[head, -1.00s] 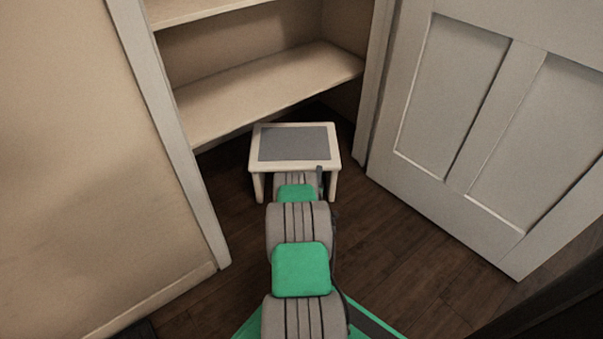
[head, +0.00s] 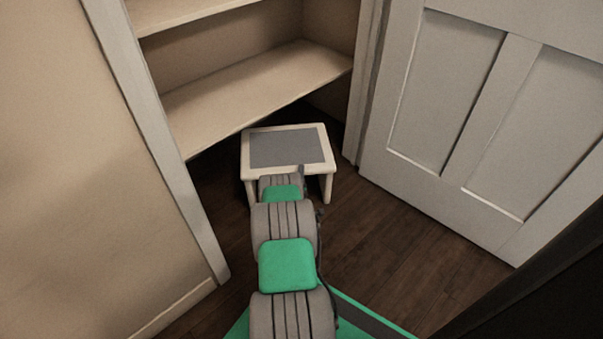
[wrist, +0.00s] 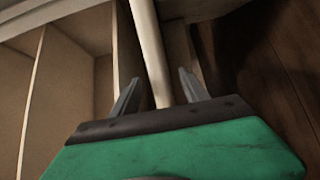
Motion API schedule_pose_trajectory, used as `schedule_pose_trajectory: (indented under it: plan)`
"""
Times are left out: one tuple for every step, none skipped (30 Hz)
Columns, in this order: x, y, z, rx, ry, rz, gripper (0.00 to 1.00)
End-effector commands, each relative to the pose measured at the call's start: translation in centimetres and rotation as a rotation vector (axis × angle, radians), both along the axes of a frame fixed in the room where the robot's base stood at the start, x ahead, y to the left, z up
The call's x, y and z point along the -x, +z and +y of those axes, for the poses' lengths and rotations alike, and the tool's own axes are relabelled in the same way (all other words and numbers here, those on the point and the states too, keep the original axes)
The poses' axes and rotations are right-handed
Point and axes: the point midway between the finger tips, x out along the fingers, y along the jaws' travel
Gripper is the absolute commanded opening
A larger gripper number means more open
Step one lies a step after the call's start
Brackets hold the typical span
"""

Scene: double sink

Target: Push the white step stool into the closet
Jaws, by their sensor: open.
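The white step stool (head: 257,131) stands upright on the dark floor in the closet doorway, its grey top facing up. Its far end is close to the closet's lower shelf. In the head view my arm reaches toward the stool's near side and hides part of its front; my gripper is hidden there. In the wrist view my gripper (wrist: 158,90) is open, with a pale bar (wrist: 148,45), likely a part of the stool, between its fingers. I cannot tell whether the fingers touch it. The closet (head: 250,90) is open, with pale shelves.
The open white door (head: 450,110) stands on the right. The closet's left door frame (head: 165,150) and a beige wall (head: 60,180) are on the left. Bare wood floor (head: 400,240) lies to the right of my arm.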

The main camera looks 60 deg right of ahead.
Motion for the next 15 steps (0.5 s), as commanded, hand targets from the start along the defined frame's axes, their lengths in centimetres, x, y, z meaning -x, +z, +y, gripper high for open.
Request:
schedule_pose_trajectory:
  plan:
    - [-0.1, -0.3, -0.6, 0.0, -0.004, -0.002, 0.53]
    - [-0.3, -0.3, -0.9, 0.001, -0.005, -0.003, 0.53]
    - [-0.5, -0.4, -1.4, 0.0, -0.005, -0.002, 0.53]
    - [-0.7, -0.4, -1.8, 0.001, -0.004, -0.003, 0.53]
    - [-0.9, -0.3, -2.1, 0.001, -0.004, -0.003, 0.53]
    - [-1.3, -0.6, -2.8, 0.001, -0.006, -0.004, 0.53]
    - [-1.6, -0.6, -3.3, 0.001, -0.007, -0.004, 0.53]
    - [-1.8, -0.6, -3.8, 0.001, -0.007, -0.004, 0.53]
    - [-2.2, -0.4, -4.4, 0.002, -0.005, -0.004, 0.53]
    - [-2.5, -0.4, -4.7, 0.002, -0.005, -0.002, 0.53]
    - [-2.7, -0.3, -5.1, 0.002, -0.006, -0.002, 0.53]
    - [-2.9, -0.3, -5.5, 0.001, -0.005, -0.002, 0.53]
    - [-3.0, -0.3, -5.7, 0.0, -0.006, -0.001, 0.53]
    - [-3.2, -0.3, -5.9, 0.001, -0.005, -0.001, 0.53]
    - [-3.3, -0.2, -6.1, 0.001, -0.005, -0.001, 0.53]
